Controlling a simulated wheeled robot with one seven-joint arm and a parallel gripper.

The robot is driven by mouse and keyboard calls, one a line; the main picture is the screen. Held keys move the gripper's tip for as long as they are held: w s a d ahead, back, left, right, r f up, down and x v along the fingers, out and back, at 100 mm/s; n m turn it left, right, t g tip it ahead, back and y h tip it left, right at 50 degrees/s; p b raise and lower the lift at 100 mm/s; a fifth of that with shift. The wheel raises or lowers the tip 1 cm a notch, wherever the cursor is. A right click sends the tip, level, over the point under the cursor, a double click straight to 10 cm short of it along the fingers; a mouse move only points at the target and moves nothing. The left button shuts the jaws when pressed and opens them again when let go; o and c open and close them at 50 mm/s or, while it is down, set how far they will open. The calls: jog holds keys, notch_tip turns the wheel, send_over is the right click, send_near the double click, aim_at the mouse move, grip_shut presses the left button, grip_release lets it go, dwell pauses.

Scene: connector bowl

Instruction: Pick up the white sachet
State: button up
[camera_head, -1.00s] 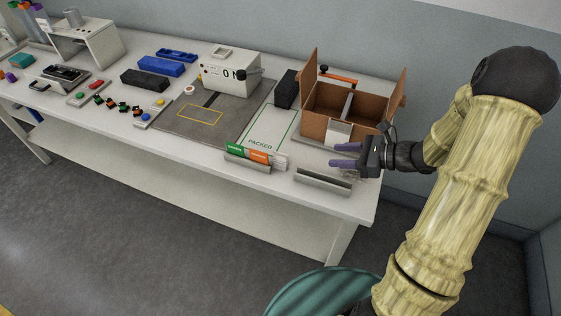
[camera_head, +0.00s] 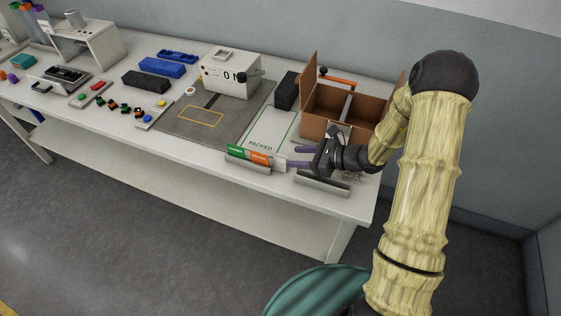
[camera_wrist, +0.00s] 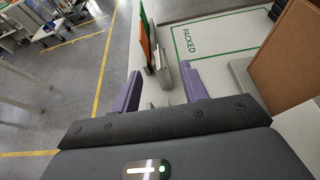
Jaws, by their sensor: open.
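The white sachet (camera_head: 280,165) stands at the right end of a small metal rack, beside an orange sachet (camera_head: 259,158) and a green sachet (camera_head: 235,151). In the wrist view, the white sachet (camera_wrist: 158,52) shows as a pale upright edge ahead of the fingers, nearest me in the row. My gripper (camera_head: 293,158) is open, with its two purple fingers pointing left at the right end of the rack. In the wrist view, my gripper (camera_wrist: 160,72) has the pale edge roughly between its fingers. I cannot tell whether they touch it.
An empty-looking metal rack (camera_head: 322,184) lies just below my gripper near the table's front edge. An open cardboard box (camera_head: 316,128) stands behind. The white "PACKED" area (camera_head: 265,132) is clear behind the sachets.

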aim_at(281, 156)
jog(key=p+x, duration=0.1)
jog(key=x, duration=0.4)
jog(key=shift+a+f+p, duration=0.1)
jog(key=shift+a+p, duration=0.05)
jog(key=shift+p, duration=0.25)
jog(key=shift+c, duration=0.2)
grip_shut()
